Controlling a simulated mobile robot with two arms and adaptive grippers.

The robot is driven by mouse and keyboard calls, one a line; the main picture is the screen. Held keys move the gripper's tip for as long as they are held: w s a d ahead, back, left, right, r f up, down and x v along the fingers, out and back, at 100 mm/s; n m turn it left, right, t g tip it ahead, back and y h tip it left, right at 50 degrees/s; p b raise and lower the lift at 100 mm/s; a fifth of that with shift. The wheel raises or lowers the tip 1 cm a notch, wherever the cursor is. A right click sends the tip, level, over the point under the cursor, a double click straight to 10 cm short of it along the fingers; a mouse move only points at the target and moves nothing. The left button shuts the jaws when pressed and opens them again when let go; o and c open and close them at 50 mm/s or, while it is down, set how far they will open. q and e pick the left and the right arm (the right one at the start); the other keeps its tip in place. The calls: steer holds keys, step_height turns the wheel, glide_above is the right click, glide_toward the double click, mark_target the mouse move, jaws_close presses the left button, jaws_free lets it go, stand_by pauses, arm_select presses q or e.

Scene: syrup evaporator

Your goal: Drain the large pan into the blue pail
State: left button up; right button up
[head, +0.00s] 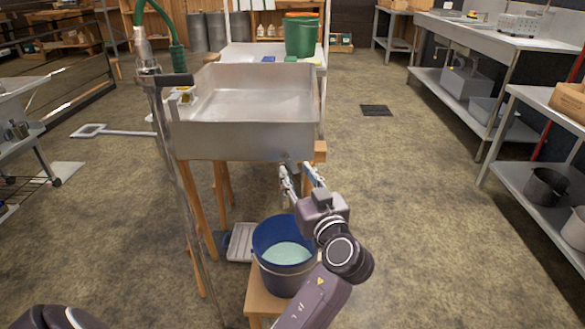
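The large pan (240,141) is a wide metal tray on wooden legs in the middle of the head view. Its inside looks bare grey; I cannot tell if liquid lies in it. The blue pail (264,243) stands upright on a low wooden stool (262,300) below the pan's front right part. Pale greenish liquid shows inside the pail.
A metal post with a green hose (160,22) stands at the pan's left. A green bucket (300,37) stands on a table behind the pan. A grey tray (240,242) lies left of the pail. Shelving (540,150) lines the right; the floor between is clear.

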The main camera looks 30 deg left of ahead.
mark_target(288, 159)
arm_select(q)
steer(key=shift+x, duration=1.8)
steer(key=shift+c, duration=0.2)
jaws_close()
